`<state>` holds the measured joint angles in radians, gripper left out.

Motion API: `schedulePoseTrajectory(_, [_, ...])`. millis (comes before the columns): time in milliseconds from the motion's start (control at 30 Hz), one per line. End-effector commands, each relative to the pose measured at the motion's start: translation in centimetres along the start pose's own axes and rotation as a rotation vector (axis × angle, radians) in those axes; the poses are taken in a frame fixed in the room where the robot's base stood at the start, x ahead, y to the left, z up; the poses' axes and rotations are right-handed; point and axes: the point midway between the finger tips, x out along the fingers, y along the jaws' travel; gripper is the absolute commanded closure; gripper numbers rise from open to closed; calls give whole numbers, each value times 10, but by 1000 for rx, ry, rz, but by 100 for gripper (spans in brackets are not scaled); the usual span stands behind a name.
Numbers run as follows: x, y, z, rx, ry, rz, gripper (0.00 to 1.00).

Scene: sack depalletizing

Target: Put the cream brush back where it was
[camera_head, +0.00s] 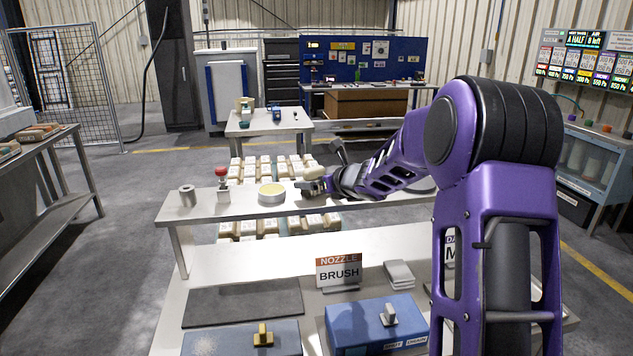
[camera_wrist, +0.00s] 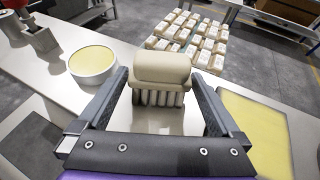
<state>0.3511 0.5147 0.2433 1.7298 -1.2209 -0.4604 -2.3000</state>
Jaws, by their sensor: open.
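The cream brush (camera_wrist: 162,68) stands in the middle of the wrist view, with its rounded handle up and its pale bristles pointing down over the light shelf. My gripper (camera_wrist: 158,78) is open, with one dark finger on each side of the brush. A gap seems to show beside the fingers, and whether the bristles touch the shelf is hard to tell. In the head view my gripper (camera_head: 316,187) is over the raised shelf (camera_head: 235,207), and the brush's cream handle (camera_head: 313,173) shows just above it.
A round tin with a yellow top (camera_head: 272,192) stands left of my gripper; it also shows in the wrist view (camera_wrist: 92,64). A red-topped stamp (camera_head: 222,180) and a grey cylinder (camera_head: 187,195) stand further left. A yellow pad (camera_wrist: 255,130) lies to the right. Stacked sacks (camera_wrist: 185,40) are behind.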

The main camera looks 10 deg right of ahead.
Motion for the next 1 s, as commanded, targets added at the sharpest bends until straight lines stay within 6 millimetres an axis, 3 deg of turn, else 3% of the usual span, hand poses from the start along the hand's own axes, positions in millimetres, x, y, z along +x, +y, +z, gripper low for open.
schedulePoseTrajectory(167, [-20, -1, 2, -1, -1, -2, 0])
schedulePoseTrajectory(600, [-106, 0, 2, 0, -1, -2, 0])
schedulePoseTrajectory(800, [-120, 0, 2, 1, 1, 0, 0])
schedulePoseTrajectory(1000, [-121, 0, 2, 1, 0, 0, 0])
